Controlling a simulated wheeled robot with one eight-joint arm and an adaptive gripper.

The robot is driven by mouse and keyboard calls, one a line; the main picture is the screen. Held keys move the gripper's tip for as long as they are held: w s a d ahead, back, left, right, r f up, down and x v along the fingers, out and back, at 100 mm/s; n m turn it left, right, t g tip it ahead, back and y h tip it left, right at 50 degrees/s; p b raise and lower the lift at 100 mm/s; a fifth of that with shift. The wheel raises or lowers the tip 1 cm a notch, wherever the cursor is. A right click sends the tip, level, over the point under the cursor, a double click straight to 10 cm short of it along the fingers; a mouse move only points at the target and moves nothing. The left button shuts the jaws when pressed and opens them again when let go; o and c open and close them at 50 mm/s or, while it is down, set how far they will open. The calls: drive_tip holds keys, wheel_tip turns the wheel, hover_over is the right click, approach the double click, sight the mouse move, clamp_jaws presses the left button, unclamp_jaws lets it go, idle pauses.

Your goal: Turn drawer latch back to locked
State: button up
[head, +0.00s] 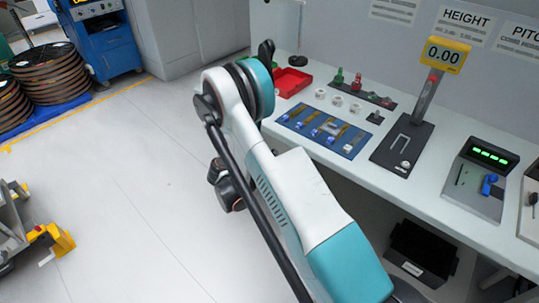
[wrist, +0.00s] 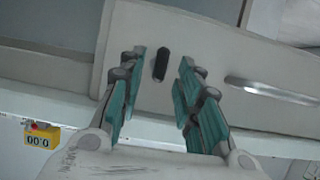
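The drawer latch (wrist: 161,64) is a small dark elongated knob on a pale drawer front (wrist: 215,50) in the wrist view. Its long side runs nearly up and down in the picture, tilted slightly. My gripper (wrist: 162,76) is open, with its teal-padded fingers on either side of the latch and a gap showing on both sides. I cannot tell how far the fingertips are from the panel. In the head view my arm hides the gripper, and I cannot make out the latch there.
A metal bar handle (wrist: 270,92) sticks out right of the latch. In the head view, the workbench (head: 345,165) carries a blue tray (head: 325,128), a red bin (head: 291,82) and a height gauge (head: 403,143). A black bin (head: 422,252) sits beneath.

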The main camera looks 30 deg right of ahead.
drive_tip(key=shift+x, duration=1)
clamp_jaws()
